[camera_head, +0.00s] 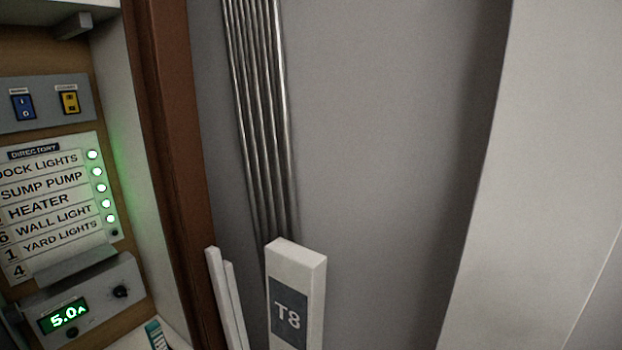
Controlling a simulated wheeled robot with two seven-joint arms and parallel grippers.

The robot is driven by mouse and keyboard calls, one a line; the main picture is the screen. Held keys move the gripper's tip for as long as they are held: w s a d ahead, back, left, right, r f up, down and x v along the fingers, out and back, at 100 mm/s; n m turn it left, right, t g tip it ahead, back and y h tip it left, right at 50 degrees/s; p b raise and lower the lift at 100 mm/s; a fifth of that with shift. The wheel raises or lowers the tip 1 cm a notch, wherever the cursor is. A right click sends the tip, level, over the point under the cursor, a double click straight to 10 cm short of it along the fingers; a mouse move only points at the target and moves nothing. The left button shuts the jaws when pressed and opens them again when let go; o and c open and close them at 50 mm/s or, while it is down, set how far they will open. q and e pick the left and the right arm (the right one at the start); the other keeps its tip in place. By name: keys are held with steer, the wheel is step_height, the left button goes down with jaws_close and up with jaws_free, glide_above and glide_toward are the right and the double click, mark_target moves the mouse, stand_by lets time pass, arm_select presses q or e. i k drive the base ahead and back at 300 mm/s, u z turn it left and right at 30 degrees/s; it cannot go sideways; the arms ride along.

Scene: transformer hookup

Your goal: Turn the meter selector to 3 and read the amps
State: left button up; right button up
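The meter (95,306) is a grey box at the lower left, below the directory panel. Its green display (63,318) reads 5.0 A. A black knob (121,291) sits on the meter's face to the right of the display. A smaller dark knob or socket (72,332) sits under the display. The number that the selector points at is too small to read. Neither of my grippers can be made out in this view.
A directory panel (50,205) has several lit green lamps and one dark lamp. A grey switch plate (45,103) with blue and yellow switches is above it. A brown cabinet edge (168,150), grey conduits (262,120) and a white post (296,290) marked T8 stand to the right.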

mark_target(119, 290)
steer(key=u, duration=1.55)
